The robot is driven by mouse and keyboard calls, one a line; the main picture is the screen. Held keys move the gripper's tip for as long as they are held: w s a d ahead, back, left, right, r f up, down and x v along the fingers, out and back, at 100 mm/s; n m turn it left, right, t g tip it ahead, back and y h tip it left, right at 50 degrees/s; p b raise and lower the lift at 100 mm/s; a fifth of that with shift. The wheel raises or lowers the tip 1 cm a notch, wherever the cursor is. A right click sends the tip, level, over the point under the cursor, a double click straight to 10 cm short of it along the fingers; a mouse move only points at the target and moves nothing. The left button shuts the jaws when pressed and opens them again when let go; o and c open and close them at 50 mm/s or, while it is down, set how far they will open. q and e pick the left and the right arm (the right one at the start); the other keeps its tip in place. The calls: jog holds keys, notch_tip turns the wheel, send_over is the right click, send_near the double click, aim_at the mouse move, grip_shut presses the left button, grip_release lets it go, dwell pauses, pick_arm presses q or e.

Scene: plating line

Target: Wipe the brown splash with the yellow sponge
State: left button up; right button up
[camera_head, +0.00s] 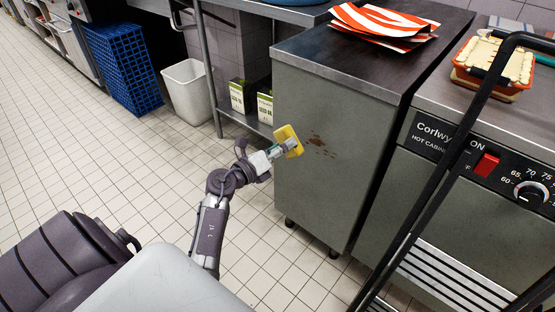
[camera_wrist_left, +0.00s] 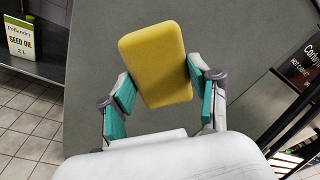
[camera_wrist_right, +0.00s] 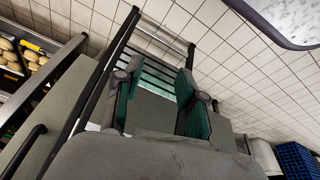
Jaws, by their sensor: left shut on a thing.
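The brown splash (camera_head: 319,146) is a cluster of spots on the grey side panel of the cabinet (camera_head: 312,190) in the head view. The yellow sponge (camera_head: 289,140) is just left of the splash, in my left gripper (camera_head: 279,148). In the left wrist view the sponge (camera_wrist_left: 156,65) sits tilted between the teal finger pads, in front of the grey panel. The splash does not show there; the sponge may hide it. I cannot tell whether the sponge touches the panel. My right gripper (camera_wrist_right: 156,100) is open and empty in the right wrist view.
Orange-striped paper (camera_head: 380,25) lies on the cabinet top. A hot cabinet (camera_head: 480,150) with a red switch stands at the right, behind black bars. Seed oil boxes (camera_head: 238,97) stand on a low shelf. A white bin (camera_head: 188,92) and blue crate (camera_head: 122,68) are at the back left.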

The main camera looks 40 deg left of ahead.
pick_arm(q)
jog(key=w+a+f+n+y+b, duration=0.1)
jog(key=w+f+b, duration=0.1)
jog(key=w, duration=0.3)
jog(key=shift+a+f+t+y, duration=0.3)
jog(key=shift+f, duration=0.3)
pick_arm(e)
jog(key=shift+v, duration=2.45)
jog(key=shift+w+d, duration=0.1)
jog(key=shift+w, duration=0.05)
pick_arm(q)
jog(key=shift+w+d, duration=0.1)
jog(key=shift+w, duration=0.75)
